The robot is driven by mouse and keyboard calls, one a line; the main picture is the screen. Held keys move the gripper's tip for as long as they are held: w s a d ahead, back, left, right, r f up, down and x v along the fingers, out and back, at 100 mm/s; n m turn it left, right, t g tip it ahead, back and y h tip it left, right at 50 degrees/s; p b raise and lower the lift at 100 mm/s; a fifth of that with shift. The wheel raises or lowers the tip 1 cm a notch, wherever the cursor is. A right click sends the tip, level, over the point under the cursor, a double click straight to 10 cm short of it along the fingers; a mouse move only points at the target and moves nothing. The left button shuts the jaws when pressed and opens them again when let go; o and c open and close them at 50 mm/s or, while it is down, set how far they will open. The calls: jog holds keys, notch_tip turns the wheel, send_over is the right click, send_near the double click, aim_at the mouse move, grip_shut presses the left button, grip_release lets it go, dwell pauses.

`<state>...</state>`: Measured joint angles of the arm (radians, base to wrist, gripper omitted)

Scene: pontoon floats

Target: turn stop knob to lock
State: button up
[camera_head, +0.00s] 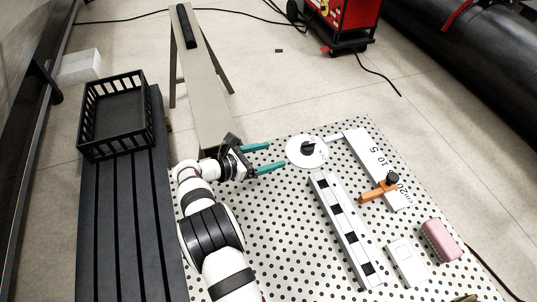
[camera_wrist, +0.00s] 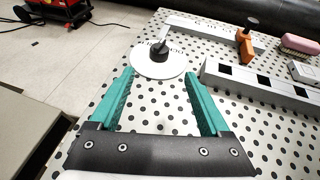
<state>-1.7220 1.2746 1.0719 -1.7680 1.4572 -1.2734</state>
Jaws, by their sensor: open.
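A black knob (camera_head: 307,147) stands on a round white disc (camera_head: 292,155) on the perforated board. In the wrist view the black knob (camera_wrist: 158,52) has a pale pointer rising from it, and small dark lettering on the white disc (camera_wrist: 150,68) is too small to read. My gripper (camera_head: 277,156) is open and empty, its two teal fingers pointing at the disc from the left. In the wrist view the knob lies beyond and between the fingertips (camera_wrist: 159,74), apart from them. An orange stop (camera_head: 375,192) with a black top sits across a white numbered scale (camera_head: 365,152).
A long white bar with black squares (camera_head: 325,197) lies right of my gripper. A pink block (camera_head: 440,241) and a small white box (camera_head: 404,262) lie at the right. A black basket (camera_head: 116,112) stands on a dark slatted bench at left. The dotted board (camera_head: 275,225) is clear near my arm.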

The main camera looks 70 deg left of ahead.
aim_at(305, 150)
jog(key=shift+w+d+r+n, duration=0.15)
jog(key=shift+w+d+n, duration=0.1)
jog(key=shift+w+n, duration=0.05)
jog(key=y, duration=0.1)
jog(key=d+n+y, duration=0.2)
jog(key=shift+w+d+r, duration=0.25)
jog(key=shift+w+r, duration=0.05)
jog(key=shift+w, duration=0.1)
jog(key=d, duration=0.1)
jog(key=n+g+y, duration=0.1)
jog(key=d, duration=0.1)
jog(key=shift+s+d+f+n+g, duration=0.3)
jog(key=shift+d+f+g, duration=0.05)
jog(key=shift+f+g, duration=0.05)
jog(key=shift+w+f, duration=0.2)
jog(key=shift+w, duration=0.05)
jog(key=x, duration=1.5)
jog(key=shift+s+a, duration=0.15)
jog(key=shift+a, duration=0.15)
